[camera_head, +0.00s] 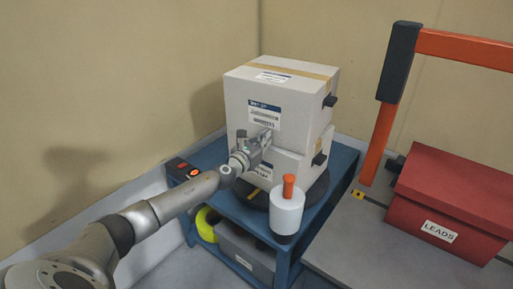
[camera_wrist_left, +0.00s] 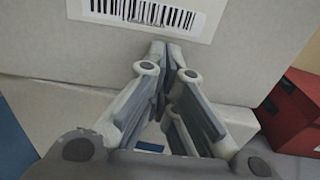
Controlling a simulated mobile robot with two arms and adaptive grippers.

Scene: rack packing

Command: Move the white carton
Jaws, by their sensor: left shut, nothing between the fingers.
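A white carton (camera_head: 275,108) with a tan tape strip, printed labels and a dark handle sits on top of a second white carton (camera_head: 283,166). Both stand on a dark round base on a blue rack (camera_head: 325,205). My left gripper (camera_head: 268,137) is shut and empty at the front face of the upper carton, near its lower edge. In the left wrist view the fingertips (camera_wrist_left: 168,48) are together just below a barcode label on the upper carton (camera_wrist_left: 60,45). I cannot tell whether they touch it. My right gripper is not in view.
A white cylinder with an orange handle (camera_head: 286,210) stands at the rack's front. A dark box with an orange light (camera_head: 182,170) is at its left corner. A red LEADS box (camera_head: 450,200) and an orange-framed cart (camera_head: 375,145) stand right. A grey case (camera_head: 245,250) is below.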

